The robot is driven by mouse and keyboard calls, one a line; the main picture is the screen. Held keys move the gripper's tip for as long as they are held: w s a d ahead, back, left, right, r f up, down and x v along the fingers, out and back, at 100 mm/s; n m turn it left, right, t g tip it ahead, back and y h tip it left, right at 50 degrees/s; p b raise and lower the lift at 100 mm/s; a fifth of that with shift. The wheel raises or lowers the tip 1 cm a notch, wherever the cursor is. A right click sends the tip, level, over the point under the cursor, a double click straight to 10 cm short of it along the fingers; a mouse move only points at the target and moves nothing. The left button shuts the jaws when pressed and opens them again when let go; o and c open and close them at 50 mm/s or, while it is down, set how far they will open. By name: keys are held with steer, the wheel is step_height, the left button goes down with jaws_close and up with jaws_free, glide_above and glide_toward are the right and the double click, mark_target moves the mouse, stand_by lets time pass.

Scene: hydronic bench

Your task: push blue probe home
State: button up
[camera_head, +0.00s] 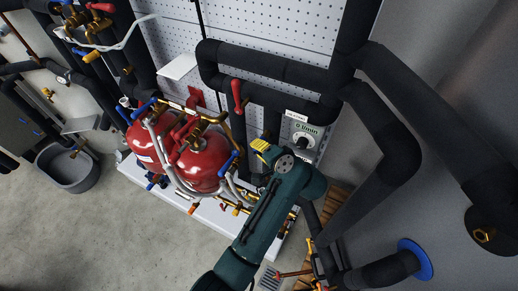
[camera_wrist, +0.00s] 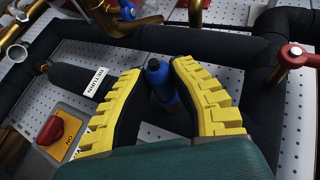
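In the head view my gripper (camera_head: 262,149) is by the black pipework, right of the red tanks; I cannot make out the probe there.
A black insulated pipe with a RETURN label (camera_wrist: 95,81) crosses behind the fingers. A red knob on a yellow plate (camera_wrist: 70,127) is at left. A red-handled valve (camera_wrist: 291,56) is at right. Red tanks (camera_head: 203,160) and a dial box (camera_head: 304,140) flank my gripper.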

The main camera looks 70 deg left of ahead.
steer(key=o, duration=0.4)
steer(key=v, duration=1.2)
